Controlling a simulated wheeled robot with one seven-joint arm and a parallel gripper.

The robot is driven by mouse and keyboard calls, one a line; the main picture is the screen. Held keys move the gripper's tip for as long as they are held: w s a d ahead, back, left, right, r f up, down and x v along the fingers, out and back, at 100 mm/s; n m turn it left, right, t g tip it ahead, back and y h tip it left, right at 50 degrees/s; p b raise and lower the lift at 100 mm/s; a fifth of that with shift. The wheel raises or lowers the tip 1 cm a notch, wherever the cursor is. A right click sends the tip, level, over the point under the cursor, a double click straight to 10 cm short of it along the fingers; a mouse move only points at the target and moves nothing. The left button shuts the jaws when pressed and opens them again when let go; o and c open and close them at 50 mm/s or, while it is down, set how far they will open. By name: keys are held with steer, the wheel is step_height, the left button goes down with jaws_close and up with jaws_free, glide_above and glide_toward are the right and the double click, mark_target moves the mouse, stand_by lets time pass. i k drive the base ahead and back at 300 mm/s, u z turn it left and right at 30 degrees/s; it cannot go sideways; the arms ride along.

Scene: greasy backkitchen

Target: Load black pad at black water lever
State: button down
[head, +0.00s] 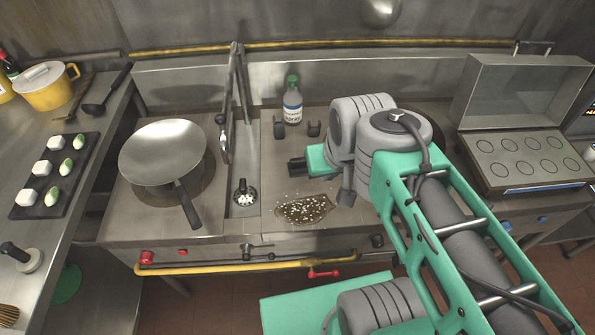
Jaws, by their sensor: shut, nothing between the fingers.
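My gripper (297,164) is over the flat steel cooktop, with its dark fingers pointing left, shut and empty. A tall metal water tap (238,85) stands to its left, between the wok and the cooktop. A small black part (221,118) on the tap's left side may be the black water lever; a dark lever (248,250) also shows on the front rail. I cannot pick out the black pad for sure. My arm hides part of the cooktop's right side.
A brown greasy patch with white grains (305,208) lies in front of my gripper. A green-capped bottle (292,103) stands behind it. An open-lidded hot plate (522,163) is at right.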

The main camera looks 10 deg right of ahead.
mark_target(247, 258)
steer(key=z, duration=0.9)
steer(key=k, duration=1.15)
steer(key=u, duration=1.75)
steer(key=i, duration=0.5)
steer(key=u, duration=0.05)
